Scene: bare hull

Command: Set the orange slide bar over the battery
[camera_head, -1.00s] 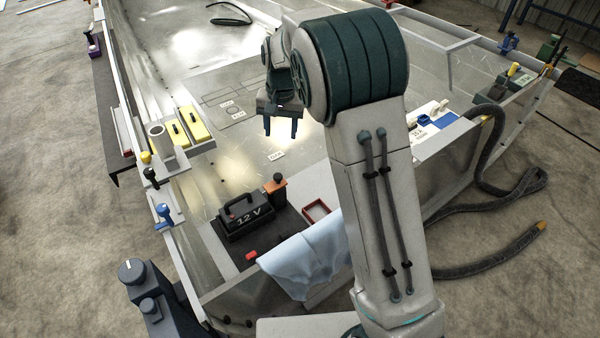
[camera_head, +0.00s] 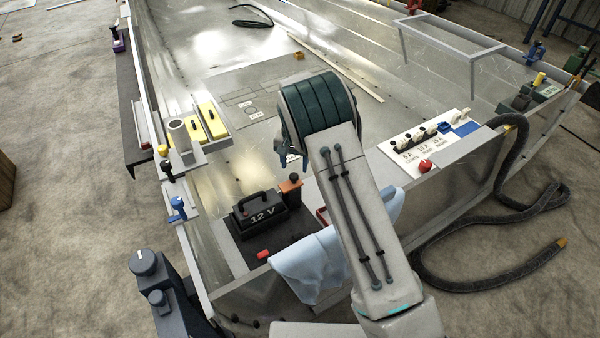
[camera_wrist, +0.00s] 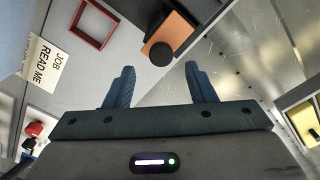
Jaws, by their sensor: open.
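A red frame-like tray (camera_wrist: 91,25) lies beside the bar, mostly behind my arm in the head view. A blue cloth (camera_head: 308,266) hangs over the near edge. A red piece (camera_head: 263,254) lies before the battery. A switch panel (camera_head: 424,145) stands right.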

